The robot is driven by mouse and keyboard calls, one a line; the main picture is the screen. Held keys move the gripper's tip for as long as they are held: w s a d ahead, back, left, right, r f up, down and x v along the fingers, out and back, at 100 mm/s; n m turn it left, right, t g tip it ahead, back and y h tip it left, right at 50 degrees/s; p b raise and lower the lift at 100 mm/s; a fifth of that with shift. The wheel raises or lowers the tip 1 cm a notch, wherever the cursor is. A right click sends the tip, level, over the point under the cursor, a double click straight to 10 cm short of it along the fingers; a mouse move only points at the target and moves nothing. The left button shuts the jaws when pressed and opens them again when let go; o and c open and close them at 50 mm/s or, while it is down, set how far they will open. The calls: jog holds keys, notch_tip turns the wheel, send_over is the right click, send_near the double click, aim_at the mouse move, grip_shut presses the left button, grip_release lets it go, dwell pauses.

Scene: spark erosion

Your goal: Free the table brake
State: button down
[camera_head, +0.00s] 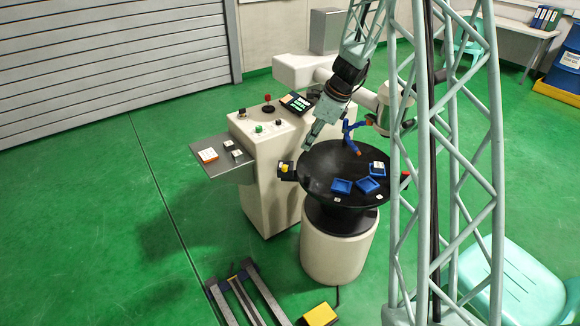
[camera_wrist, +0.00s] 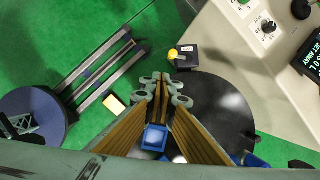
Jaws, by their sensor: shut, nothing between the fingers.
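The round black table (camera_head: 320,190) stands on a cream pedestal. At its left edge in the head view is a small dark block with a yellow knob (camera_head: 284,168), which I take for the table brake. In the wrist view the yellow knob (camera_wrist: 173,54) sits on its dark block (camera_wrist: 186,62), at the edge of the black table (camera_wrist: 225,110). My gripper (camera_head: 307,147) is above the left rear part of the table, near the block. In the wrist view my gripper (camera_wrist: 164,88) is shut and empty, its fingertips just below the knob in the picture and apart from it.
Several blue trays (camera_head: 342,186) lie on the table. A blue jointed piece with an orange tip (camera_head: 358,151) stands at its back. The cream control console (camera_head: 265,150) with a side shelf (camera_head: 222,160) is close on the left. A yellow box (camera_head: 319,315) and rails lie on the floor.

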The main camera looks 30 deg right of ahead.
notch_tip(320, 180, down, 6)
jog(key=w+d+m, duration=0.1)
jog(key=d, duration=0.1)
jog(key=shift+w+d+r+m, duration=0.2)
jog(key=shift+w+r+m, duration=0.05)
jog(key=shift+m, duration=0.15)
jog(key=shift+f, duration=0.15)
jog(key=shift+b+x, duration=0.45)
jog(key=shift+x, duration=0.45)
jog(key=b+x, duration=0.2)
jog(key=x, duration=0.5)
jog(key=shift+a+f, duration=0.1)
jog(key=shift+f, duration=0.1)
jog(key=shift+w+a+f+b, duration=0.1)
jog(key=shift+w+a+b, duration=0.15)
jog(key=shift+w+a, duration=0.5)
jog(key=shift+w+a+f+b, duration=0.1)
jog(key=shift+w+a+b, duration=0.1)
jog(key=shift+w+a, duration=0.6)
